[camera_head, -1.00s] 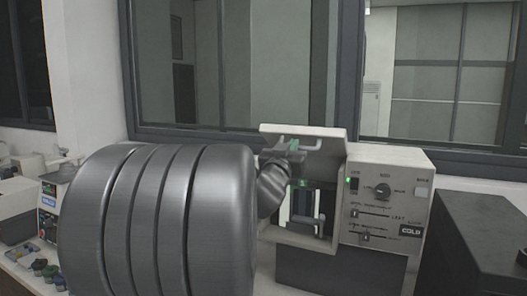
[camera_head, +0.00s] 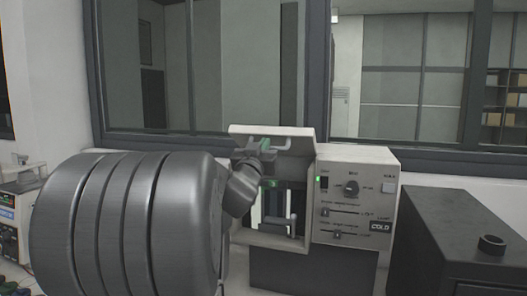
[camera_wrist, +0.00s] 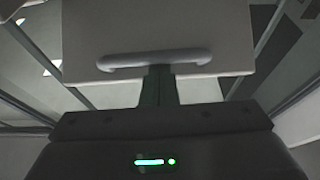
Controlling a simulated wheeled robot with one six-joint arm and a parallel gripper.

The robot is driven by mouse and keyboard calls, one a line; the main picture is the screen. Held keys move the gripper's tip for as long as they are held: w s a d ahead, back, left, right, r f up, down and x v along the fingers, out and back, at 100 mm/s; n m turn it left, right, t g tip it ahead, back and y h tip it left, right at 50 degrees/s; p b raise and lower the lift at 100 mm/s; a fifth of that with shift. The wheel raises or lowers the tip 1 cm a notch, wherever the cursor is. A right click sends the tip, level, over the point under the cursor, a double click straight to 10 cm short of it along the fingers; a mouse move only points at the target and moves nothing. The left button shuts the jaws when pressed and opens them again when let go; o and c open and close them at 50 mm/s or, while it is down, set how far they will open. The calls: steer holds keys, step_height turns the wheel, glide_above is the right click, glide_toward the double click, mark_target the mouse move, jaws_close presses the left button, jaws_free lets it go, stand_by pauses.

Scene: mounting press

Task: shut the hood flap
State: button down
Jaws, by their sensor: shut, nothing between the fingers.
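The hood flap (camera_head: 300,134) is a pale panel, raised at the top of the mounting press (camera_head: 352,200), with the opening below it uncovered. In the wrist view the flap (camera_wrist: 205,30) fills the top middle, and its grey bar handle (camera_wrist: 120,62) runs across its lower part. My gripper (camera_wrist: 158,72) is shut and empty, its fingertips at the handle's lower edge in the picture. I cannot tell whether they touch it. In the head view my gripper (camera_head: 264,145) is in front of the flap, and my wrist hides part of the flap and the opening's left side.
The press front has a green light, a knob and sliders at right. A dark box (camera_head: 455,235) with a black ring (camera_head: 492,243) on top stands to the right. A window (camera_head: 215,70) is behind. Bench equipment (camera_head: 15,205) stands at the far left.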

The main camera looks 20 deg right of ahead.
steer(key=shift+f+b, duration=0.6)
steer(key=shift+b, duration=0.35)
step_height(320, 180, down, 9)
steer(key=t+h+b, duration=0.3)
steer(key=t+b, duration=0.1)
steer(key=b, duration=1.8)
steer(key=shift+w+d, duration=0.3)
steer(key=shift+w, duration=0.05)
steer(key=shift+b, duration=0.3)
steer(key=shift+f, duration=0.15)
